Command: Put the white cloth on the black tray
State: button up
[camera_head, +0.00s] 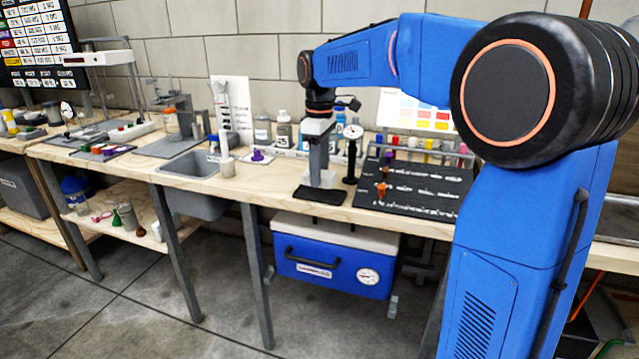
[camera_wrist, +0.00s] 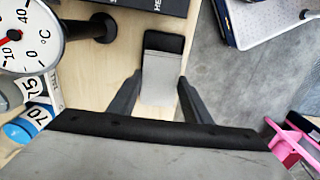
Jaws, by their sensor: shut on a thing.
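My gripper (camera_head: 320,178) is low over the wooden bench near its front edge, pointing down. In the wrist view its two fingers (camera_wrist: 161,84) are on either side of the white cloth (camera_wrist: 160,72), which looks pale grey and folded, and are shut on it. The small black tray (camera_head: 319,196) is on the bench directly below my gripper. In the wrist view a black strip of the tray (camera_wrist: 164,42) shows past the cloth, which hides the rest. I cannot tell whether the cloth touches the tray.
A dial thermometer on a stand (camera_head: 352,150) is close to the right of my gripper. A black mat (camera_head: 420,190) with labware lies further right. Bottles (camera_head: 283,130) stand behind, and a sink (camera_head: 190,165) is to the left. A blue cooler (camera_head: 330,262) is under the bench.

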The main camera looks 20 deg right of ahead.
jog(key=shift+f, duration=1.8)
jog(key=shift+f, duration=0.1)
jog(key=o, duration=1)
notch_tip(320, 180, up, 12)
jog(key=shift+r, duration=0.15)
jog(key=s+d+f+m+t, duration=0.1)
jog(key=s+d+f+m, duration=0.15)
jog(key=s, duration=0.65)
jog(key=s+d+f+m+t, duration=0.1)
jog(key=s+f+m, duration=0.25)
jog(key=s, duration=0.65)
jog(key=s+d+f+m+t, duration=0.2)
jog(key=s+f+m, duration=0.2)
jog(key=s+f, duration=1)
jog(key=shift+s+f+m+t, duration=0.2)
jog(key=shift+s+m+t, duration=0.2)
